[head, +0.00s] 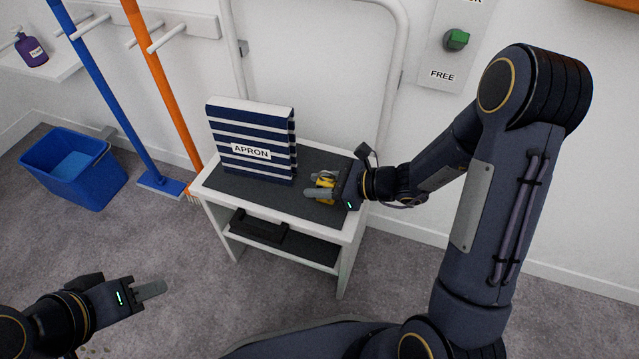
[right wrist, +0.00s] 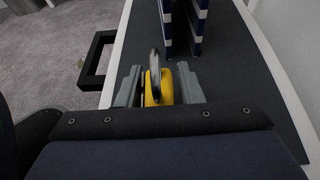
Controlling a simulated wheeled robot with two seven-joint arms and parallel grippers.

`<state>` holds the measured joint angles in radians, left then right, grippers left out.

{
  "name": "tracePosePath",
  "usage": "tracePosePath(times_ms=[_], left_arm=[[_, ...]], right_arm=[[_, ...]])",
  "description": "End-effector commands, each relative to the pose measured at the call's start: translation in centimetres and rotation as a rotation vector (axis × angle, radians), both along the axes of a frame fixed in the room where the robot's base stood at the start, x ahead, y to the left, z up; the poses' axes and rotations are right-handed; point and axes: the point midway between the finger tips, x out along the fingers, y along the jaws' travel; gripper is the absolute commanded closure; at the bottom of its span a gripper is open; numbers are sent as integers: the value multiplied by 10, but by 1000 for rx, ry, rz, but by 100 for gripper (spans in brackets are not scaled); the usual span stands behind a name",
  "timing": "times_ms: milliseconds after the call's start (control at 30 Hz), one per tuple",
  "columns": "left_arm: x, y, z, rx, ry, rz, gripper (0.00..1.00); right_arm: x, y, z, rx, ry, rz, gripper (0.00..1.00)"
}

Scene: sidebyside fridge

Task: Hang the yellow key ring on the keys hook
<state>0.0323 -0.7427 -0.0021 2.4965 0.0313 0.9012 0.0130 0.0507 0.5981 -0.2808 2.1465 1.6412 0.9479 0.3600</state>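The yellow key ring (head: 325,182) is low over the dark top of the small white table (head: 349,231), right of the apron. In the right wrist view its yellow body (right wrist: 158,88) stands between my right fingers, with a grey metal ring (right wrist: 154,64) upright in front. My right gripper (head: 321,185) has its fingers on either side of it; a narrow dark gap shows beside the left finger. Whether the key ring touches the table is unclear. My left gripper (head: 152,289) is over the floor at lower left, its finger opening hidden. I see no hook labelled for keys.
A striped box-shaped apron (head: 250,135) stands on the table. A white peg rail (head: 184,20), blue mop (head: 103,100) and orange broom (head: 165,90) are at upper left. A blue bucket (head: 75,170) stands on the floor. A green knob (head: 456,40) is on the wall.

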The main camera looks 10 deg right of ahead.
Motion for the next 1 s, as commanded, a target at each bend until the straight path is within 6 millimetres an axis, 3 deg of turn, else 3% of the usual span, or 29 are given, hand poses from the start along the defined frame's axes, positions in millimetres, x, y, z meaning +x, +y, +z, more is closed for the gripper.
tracePosePath(times_ms=[433,733,1000], left_arm=[[0,0,5,0,0,0,64],[0,0,31,0,0,0,64],[0,0,35,0,0,0,64]], right_arm=[[0,-1,3,0,1,0,57],[-28,-40,27,2,2,-4,57],[-40,-58,33,1,0,0,57]])
